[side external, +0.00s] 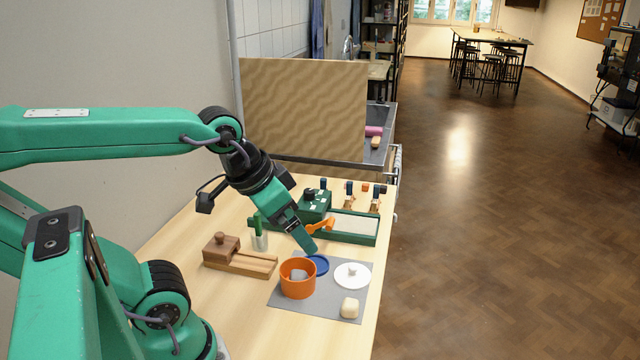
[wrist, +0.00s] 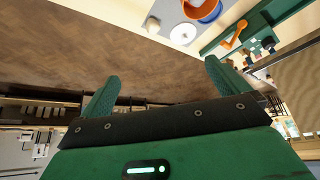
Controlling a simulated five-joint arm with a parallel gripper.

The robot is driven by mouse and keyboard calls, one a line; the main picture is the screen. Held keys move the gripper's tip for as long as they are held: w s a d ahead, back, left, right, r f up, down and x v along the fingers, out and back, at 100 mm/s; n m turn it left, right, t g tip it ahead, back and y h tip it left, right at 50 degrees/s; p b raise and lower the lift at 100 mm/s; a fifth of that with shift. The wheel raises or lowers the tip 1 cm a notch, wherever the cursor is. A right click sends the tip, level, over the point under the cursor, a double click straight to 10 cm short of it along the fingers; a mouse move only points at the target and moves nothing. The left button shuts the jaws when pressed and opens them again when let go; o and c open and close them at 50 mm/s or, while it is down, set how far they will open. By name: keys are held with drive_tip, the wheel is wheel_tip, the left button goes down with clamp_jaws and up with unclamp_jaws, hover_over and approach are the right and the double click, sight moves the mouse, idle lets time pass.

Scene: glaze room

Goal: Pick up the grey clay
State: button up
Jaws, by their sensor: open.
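An orange pot (side external: 298,289) stands on a grey mat (side external: 335,263). A pale grey lump (side external: 299,275), which looks like the grey clay, shows inside the pot; its lower part is hidden by the wall. My gripper (side external: 309,247) is above the blue ring-shaped dish (side external: 320,265), just behind the pot, angled down to the right and apart from the lump. In the wrist view my gripper (wrist: 164,84) is open with nothing between its fingers. There the pot (wrist: 208,13) is at the top edge, partly cut off.
A white knobbed disc (side external: 352,281) and a beige lump (side external: 349,308) lie on the mat. A green tray (side external: 357,238) with an orange crank (side external: 320,225) stands behind. A wooden block press (side external: 240,258) is left. The front of the table is clear.

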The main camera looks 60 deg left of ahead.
drive_tip(key=c, duration=1.4)
drive_tip(key=shift+f, duration=0.1)
drive_tip(key=n+g, duration=0.6)
drive_tip(key=n, duration=0.4)
approach(298, 274)
drive_tip(key=s+d, duration=0.2)
drive_tip(key=shift+w+d+f, duration=0.1)
drive_tip(key=shift+f, duration=0.5)
drive_tip(key=shift+w+d+f, duration=0.1)
drive_tip(key=shift+f, duration=0.55)
drive_tip(key=shift+f, duration=0.1)
drive_tip(key=shift+w+a+f, duration=0.1)
drive_tip(key=shift+w+f, duration=0.05)
drive_tip(key=shift+f, duration=2.35)
